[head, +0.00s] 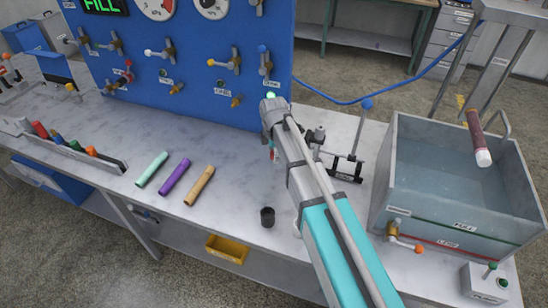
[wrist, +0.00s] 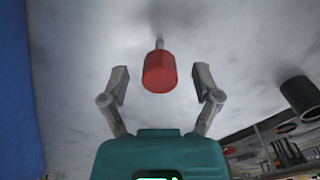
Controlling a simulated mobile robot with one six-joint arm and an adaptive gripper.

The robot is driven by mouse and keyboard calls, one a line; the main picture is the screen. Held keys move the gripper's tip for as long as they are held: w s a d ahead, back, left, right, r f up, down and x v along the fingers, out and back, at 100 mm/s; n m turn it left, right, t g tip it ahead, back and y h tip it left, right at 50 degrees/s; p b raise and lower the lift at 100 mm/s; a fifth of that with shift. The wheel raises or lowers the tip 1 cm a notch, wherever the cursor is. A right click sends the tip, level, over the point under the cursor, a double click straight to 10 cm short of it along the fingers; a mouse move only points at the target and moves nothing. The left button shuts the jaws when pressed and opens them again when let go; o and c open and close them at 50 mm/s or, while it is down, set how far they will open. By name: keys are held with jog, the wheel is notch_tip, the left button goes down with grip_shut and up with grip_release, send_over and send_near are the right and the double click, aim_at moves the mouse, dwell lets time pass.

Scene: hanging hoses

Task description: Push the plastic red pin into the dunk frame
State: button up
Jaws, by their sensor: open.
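A red cylindrical piece (wrist: 160,75) with a thin grey shaft above it shows in the wrist view, between the two fingers of my gripper (wrist: 161,72). The fingers are spread, with a clear gap on each side of the red piece. In the head view my gripper (head: 272,150) is low over the bench, mostly hidden by my arm. A small patch of red shows beside it there, too small to tell apart. A grey frame (head: 505,60) stands over the water tank (head: 400,185) at the right, near a dark red hose piece (head: 477,135).
Green (head: 152,169), purple (head: 175,177) and tan (head: 199,186) hose pieces lie on the bench. A black cup (head: 267,216) stands near the front edge. A blue-knobbed stand (head: 350,165) is right of my arm. The blue valve panel (head: 200,50) rises behind.

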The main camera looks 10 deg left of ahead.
jog(key=shift+c, duration=0.2)
grip_shut()
dwell(0.4)
jog(key=shift+r, duration=0.2)
notch_tip(320, 180, up, 2)
jog(key=shift+r+p, duration=0.1)
jog(key=shift+p, duration=1.15)
jog(key=s+d+r+p, duration=0.8)
jog(key=s+r+p, duration=0.2)
jog(key=s, duration=0.1)
jog(key=shift+s+r, duration=0.25)
jog(key=shift+s, duration=0.05)
jog(key=shift+a, duration=0.15)
